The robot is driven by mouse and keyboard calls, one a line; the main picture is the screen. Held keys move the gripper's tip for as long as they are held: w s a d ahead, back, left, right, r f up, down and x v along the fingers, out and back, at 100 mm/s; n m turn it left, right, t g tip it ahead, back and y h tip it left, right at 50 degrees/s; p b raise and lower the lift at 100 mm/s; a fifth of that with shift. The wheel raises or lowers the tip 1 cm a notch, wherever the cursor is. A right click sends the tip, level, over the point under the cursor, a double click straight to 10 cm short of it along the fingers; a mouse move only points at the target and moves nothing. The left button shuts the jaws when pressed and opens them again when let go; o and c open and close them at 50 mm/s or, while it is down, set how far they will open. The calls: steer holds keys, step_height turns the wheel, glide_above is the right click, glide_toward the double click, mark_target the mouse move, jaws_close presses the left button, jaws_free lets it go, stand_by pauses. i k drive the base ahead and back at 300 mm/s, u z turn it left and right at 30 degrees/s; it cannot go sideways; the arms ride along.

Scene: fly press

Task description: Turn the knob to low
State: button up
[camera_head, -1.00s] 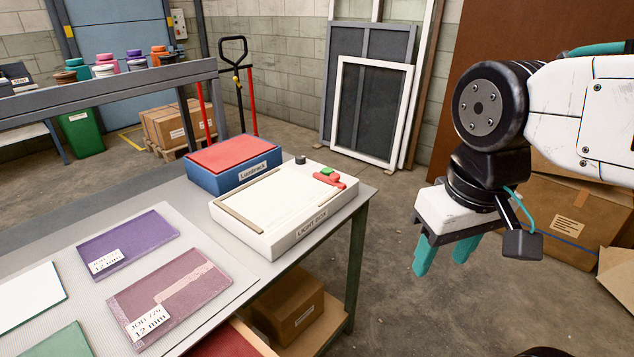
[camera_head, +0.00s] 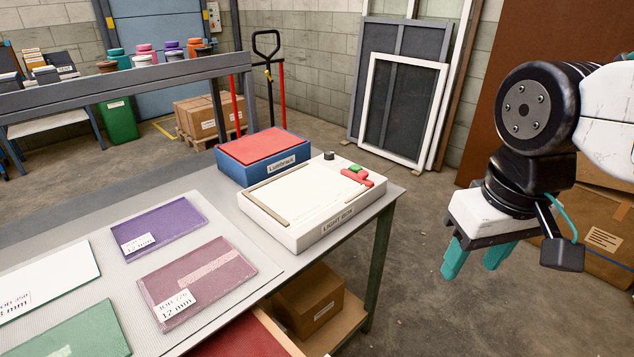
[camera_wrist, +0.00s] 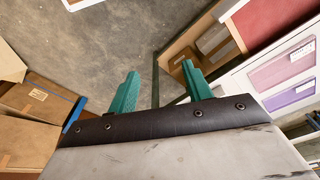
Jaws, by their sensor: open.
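A small dark knob (camera_head: 329,156) stands on the far edge of the white light box (camera_head: 322,232), near the corner of the workbench. Its pointer and any markings are too small to read. A red part (camera_head: 357,177) and a green button (camera_head: 355,168) sit on the box to the right of the knob. My gripper (camera_head: 473,262) hangs over the floor to the right of the bench, well apart from the light box. Its teal fingers are open with nothing between them; they also show in the wrist view (camera_wrist: 160,86). The knob is not identifiable in the wrist view.
A blue box with a red top (camera_head: 262,166) stands left of the light box. Purple (camera_head: 165,225) and mauve (camera_head: 196,280) panels lie on the bench. Cardboard boxes (camera_head: 600,235) stand behind my arm. Floor between bench and arm is clear.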

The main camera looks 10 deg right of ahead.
mark_target(329, 155)
steer(key=k, duration=0.55)
steer(key=z, duration=0.9)
steer(key=i, duration=1.3)
steer(key=u, duration=0.4)
steer(key=i, duration=0.45)
steer(key=u, duration=0.45)
